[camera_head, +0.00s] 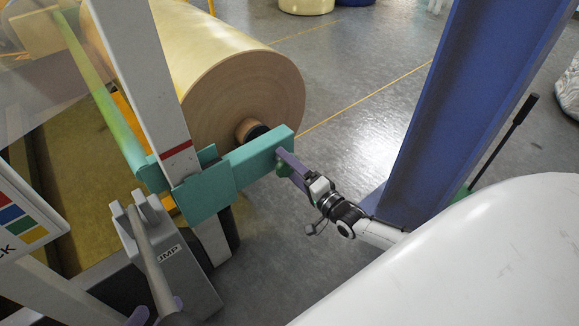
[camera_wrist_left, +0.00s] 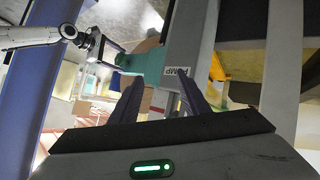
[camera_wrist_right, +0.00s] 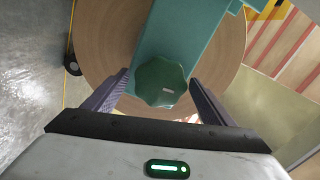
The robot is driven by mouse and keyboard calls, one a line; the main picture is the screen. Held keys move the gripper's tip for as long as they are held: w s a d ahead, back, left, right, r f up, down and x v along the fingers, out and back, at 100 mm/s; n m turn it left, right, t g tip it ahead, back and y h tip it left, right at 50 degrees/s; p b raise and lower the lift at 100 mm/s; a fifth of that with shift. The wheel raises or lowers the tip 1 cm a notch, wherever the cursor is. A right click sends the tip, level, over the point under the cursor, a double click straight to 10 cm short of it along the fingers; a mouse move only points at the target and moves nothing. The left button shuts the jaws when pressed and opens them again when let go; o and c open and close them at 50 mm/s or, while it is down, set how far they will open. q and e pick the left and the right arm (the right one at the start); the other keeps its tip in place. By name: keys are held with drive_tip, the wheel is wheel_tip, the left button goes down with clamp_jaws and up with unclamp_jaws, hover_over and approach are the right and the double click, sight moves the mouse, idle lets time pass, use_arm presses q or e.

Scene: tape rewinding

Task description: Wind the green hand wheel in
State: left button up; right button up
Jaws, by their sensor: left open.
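The green hand wheel (camera_wrist_right: 161,82) sits on the end of a teal block (camera_wrist_right: 185,35), between the two fingers of my right gripper (camera_wrist_right: 160,76). The fingers are open, one on each side of the wheel, with a narrow gap to it. In the head view my right gripper (camera_head: 284,162) is at the right end of the teal block (camera_head: 260,158), and only a small green part of the wheel (camera_head: 283,169) shows. My left gripper is open and empty in the left wrist view (camera_wrist_left: 160,92); its purple fingertips show at the bottom of the head view.
A large brown roll (camera_head: 235,75) lies behind the teal block. A blue post (camera_head: 450,90) and a white rounded surface (camera_head: 470,260) are on the right. Grey floor lies open beyond the wheel.

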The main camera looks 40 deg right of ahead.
use_arm(q)
drive_tip(key=shift+s+a+f+g+y+p, duration=0.1)
drive_tip(key=shift+a+f+g+y+p, duration=0.3)
drive_tip(key=shift+f+p, duration=0.45)
drive_tip(key=shift+s+a+f+g+y+p, duration=0.1)
drive_tip(key=shift+a+f+g+y+p, duration=0.1)
drive_tip(key=shift+a+f+y+p, duration=0.5)
use_arm(e)
drive_tip(key=s, duration=1)
drive_tip(key=shift+s+d, duration=0.15)
drive_tip(key=shift+d, duration=0.25)
use_arm(q)
drive_tip(key=shift+d, duration=0.15)
